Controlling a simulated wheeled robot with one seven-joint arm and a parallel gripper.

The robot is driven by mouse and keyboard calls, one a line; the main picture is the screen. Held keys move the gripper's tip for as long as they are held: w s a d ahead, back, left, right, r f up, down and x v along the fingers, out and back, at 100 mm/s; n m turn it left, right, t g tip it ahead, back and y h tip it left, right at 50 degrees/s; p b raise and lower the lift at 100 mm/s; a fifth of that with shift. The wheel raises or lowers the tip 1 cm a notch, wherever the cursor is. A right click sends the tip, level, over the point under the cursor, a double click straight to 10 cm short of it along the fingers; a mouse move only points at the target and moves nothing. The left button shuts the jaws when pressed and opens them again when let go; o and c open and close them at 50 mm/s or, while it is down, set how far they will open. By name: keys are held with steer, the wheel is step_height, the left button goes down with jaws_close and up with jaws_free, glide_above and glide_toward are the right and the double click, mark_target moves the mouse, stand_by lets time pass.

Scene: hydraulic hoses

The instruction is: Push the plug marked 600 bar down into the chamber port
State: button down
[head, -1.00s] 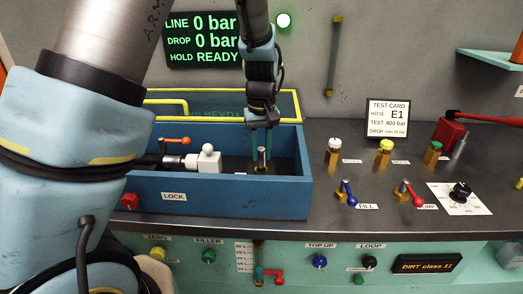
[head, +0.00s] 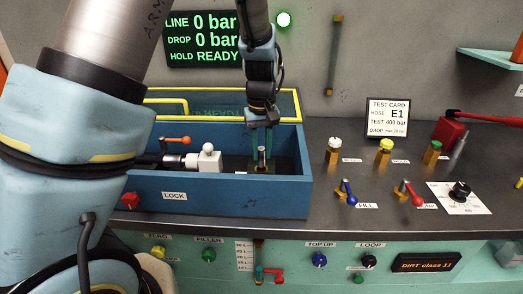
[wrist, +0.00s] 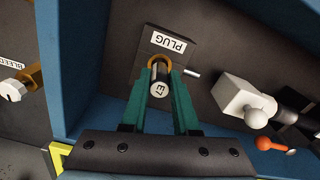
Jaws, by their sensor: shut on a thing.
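In the wrist view a dark cylindrical plug (wrist: 159,88) with a pale end sits between my green fingers, in line with the brass ring of the port (wrist: 152,60). The mark on its end looks like "E7"; I cannot read "600 bar" on it. The port is on a dark plate labelled PLUG (wrist: 168,42). In the head view my gripper (head: 262,147) reaches down into the blue chamber (head: 230,198), shut on the upright plug (head: 262,158). I cannot tell how deep the plug sits.
A white fitting (head: 208,158) with a round knob and an orange lever (head: 177,140) stand left of the plug inside the chamber. The chamber walls are close around my gripper. Capped ports (head: 385,150), coloured levers (head: 346,190) and a test card (head: 387,118) are on the bench to the right.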

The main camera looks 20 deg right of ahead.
mark_target(262, 166)
steer(key=shift+f+b, duration=0.9)
steer(key=shift+f, duration=0.9)
steer(key=c, duration=0.6)
jaws_free()
step_height(262, 166, up, 11)
steer(key=shift+f+b, duration=0.1)
steer(key=shift+b, duration=0.8)
steer(key=shift+s, duration=0.15)
